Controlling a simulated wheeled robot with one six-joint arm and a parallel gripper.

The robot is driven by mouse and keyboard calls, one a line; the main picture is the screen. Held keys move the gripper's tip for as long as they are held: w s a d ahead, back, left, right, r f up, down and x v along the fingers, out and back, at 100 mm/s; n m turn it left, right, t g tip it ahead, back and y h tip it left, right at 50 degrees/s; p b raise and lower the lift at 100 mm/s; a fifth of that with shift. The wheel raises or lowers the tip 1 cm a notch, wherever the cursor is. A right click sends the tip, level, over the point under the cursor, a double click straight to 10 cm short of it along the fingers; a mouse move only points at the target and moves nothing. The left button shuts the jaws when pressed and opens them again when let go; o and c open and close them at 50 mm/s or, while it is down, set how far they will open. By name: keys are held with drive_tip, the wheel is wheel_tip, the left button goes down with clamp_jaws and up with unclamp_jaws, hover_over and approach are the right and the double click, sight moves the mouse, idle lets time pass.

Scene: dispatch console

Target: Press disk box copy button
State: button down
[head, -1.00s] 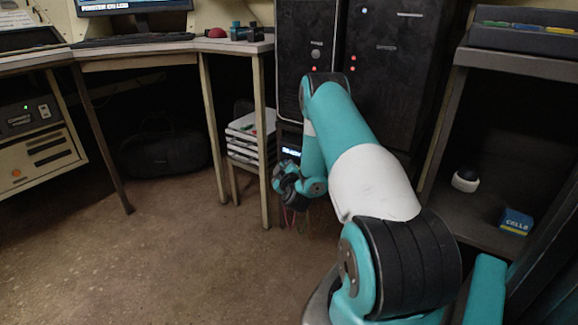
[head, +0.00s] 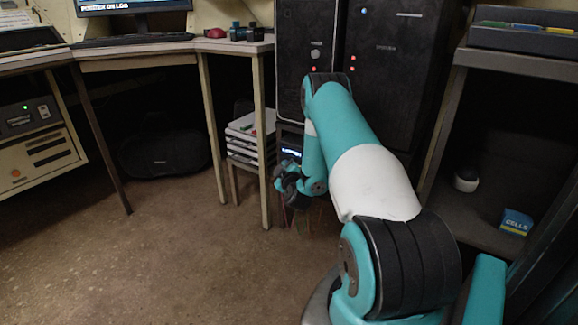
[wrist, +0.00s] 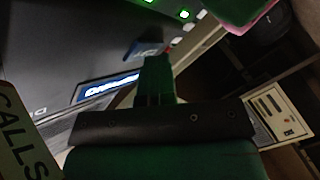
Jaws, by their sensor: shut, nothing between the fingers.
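A small lit blue screen (head: 291,152) shows below the black cabinet in the head view, just above my gripper (head: 284,186). A lit blue screen (wrist: 110,88) also shows in the wrist view, on a dark unit left of my fingers. My gripper's fingers (wrist: 155,72) are shut and empty, pointing toward the dark unit beside this screen. A small blue object (wrist: 142,50) lies just beyond the fingertips. I cannot tell whether they touch anything. I cannot make out which part is the copy button. My arm hides part of the cabinet in the head view.
A stack of pale cases (head: 246,138) sits on a low shelf left of my gripper, behind a desk leg (head: 263,140). A black cabinet (head: 308,40) stands above. The floor at left is open.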

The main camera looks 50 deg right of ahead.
drive_tip(key=shift+w+a+r+p, duration=0.1)
drive_tip(key=shift+a+r+p, duration=0.05)
drive_tip(key=shift+a+p, duration=0.65)
drive_tip(key=shift+s+a+p, duration=0.15)
drive_tip(key=shift+a+p, duration=0.95)
drive_tip(key=shift+a, duration=0.15)
drive_tip(key=shift+s+a+p, duration=0.1)
drive_tip(key=shift+a+p, duration=0.95)
drive_tip(key=shift+a, duration=0.2)
